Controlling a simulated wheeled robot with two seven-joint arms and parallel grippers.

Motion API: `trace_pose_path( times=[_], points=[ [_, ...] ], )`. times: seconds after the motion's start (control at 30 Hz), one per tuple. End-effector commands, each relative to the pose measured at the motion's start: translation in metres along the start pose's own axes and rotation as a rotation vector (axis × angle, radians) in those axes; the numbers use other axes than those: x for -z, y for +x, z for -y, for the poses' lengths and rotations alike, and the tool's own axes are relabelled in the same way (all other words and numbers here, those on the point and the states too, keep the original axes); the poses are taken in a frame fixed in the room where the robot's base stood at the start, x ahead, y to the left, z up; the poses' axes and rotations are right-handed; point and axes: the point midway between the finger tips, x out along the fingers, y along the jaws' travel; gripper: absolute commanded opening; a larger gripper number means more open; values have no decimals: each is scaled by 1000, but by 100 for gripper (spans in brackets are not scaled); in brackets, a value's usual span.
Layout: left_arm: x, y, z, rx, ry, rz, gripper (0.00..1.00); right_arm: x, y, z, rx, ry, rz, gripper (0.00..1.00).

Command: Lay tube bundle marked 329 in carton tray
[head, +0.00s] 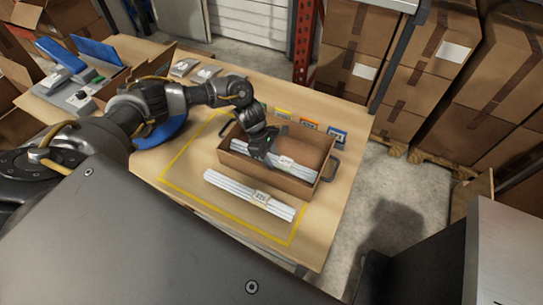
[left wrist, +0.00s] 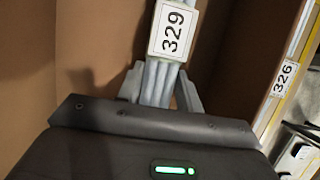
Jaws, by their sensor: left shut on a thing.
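The tube bundle marked 329 (head: 297,169) is a bunch of pale grey tubes with a white label. It is inside the brown carton tray (head: 270,174), lengthwise. In the left wrist view the bundle (left wrist: 171,32) shows its 329 label clearly. My left gripper (head: 268,158) reaches down into the tray and is shut on the bundle; its fingers (left wrist: 158,90) stand on both sides of the tubes. Whether the bundle touches the tray floor I cannot tell. My right gripper is not in view.
A second tube bundle, marked 326 (head: 240,191), lies on the table in front of the tray; its label also shows in the left wrist view (left wrist: 284,78). Yellow tape marks the table. Coloured cards (head: 309,126) stand behind the tray, and a blue round thing (head: 160,133) lies left.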

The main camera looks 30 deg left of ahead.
Motion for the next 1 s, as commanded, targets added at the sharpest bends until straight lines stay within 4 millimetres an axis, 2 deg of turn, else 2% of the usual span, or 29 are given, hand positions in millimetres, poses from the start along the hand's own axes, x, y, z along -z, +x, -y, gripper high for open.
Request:
trace_pose_path(
  times=[0.2,0.23,0.4,0.63,0.77,0.8,1.0],
  points=[
    [2,4,0,-1,0,1,10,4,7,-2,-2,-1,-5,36],
    [1,3,0,0,0,0,38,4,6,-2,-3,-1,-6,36],
    [1,2,0,0,0,0,58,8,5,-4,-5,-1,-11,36],
    [1,2,0,0,0,0,58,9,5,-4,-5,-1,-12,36],
    [-1,-4,0,0,-1,0,58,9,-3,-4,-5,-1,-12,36],
    [0,-5,-1,-2,0,1,58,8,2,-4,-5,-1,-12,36],
    [1,-43,-2,-5,3,1,58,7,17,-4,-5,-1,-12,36]
  ],
)
